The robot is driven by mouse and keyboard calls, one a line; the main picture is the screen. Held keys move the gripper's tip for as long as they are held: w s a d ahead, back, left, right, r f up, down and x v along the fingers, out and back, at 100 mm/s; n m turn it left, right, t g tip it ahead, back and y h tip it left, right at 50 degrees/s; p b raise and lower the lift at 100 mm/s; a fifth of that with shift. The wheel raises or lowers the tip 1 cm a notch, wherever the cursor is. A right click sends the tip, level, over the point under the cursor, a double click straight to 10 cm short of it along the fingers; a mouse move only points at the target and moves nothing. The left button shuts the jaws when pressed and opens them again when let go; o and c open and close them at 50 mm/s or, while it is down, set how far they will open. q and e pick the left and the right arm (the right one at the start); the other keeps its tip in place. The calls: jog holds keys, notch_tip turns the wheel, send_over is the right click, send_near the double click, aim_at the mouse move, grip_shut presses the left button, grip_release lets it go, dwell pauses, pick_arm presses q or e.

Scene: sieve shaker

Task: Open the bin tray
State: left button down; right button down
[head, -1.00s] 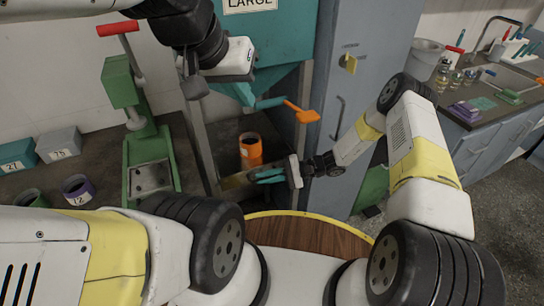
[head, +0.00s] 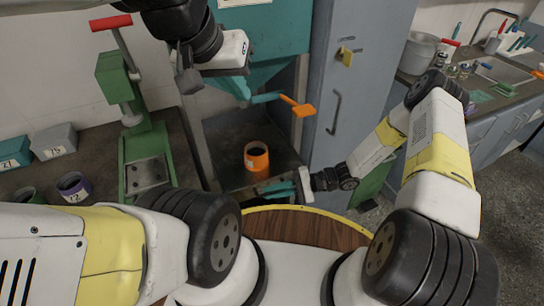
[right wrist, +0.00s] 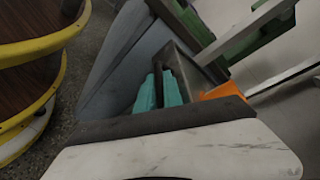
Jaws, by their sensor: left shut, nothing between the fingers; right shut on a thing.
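The bin tray (head: 235,190) is the dark, low tray under the teal hopper (head: 275,60), and an orange cup (head: 256,158) stands upright over it. My right gripper (head: 280,187) is at the tray's front edge, with its teal fingers shut on the handle. In the right wrist view the fingers (right wrist: 160,90) close around a dark bar (right wrist: 168,88) in front of the tray, and part of the orange cup (right wrist: 222,91) shows beside it. My left gripper (head: 240,88) is shut and empty in front of the hopper's lower part; its fingertips are hard to make out.
A teal lever with an orange paddle (head: 298,106) sticks out below the hopper. A green press (head: 148,150) with a red handle stands to the left. A grey cabinet (head: 355,95) stands right of the tray. Cups and boxes are on the left bench.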

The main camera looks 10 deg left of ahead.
jog(key=s+d, duration=0.5)
jog(key=s, duration=0.3)
jog(key=shift+d, duration=0.25)
jog(key=c, duration=1.8)
grip_release()
jog(key=shift+o, duration=0.2)
jog(key=shift+d, duration=0.1)
jog(key=v, duration=0.7)
jog(key=shift+w+d, duration=0.15)
jog(key=shift+d, duration=0.15)
jog(key=shift+r, duration=0.15)
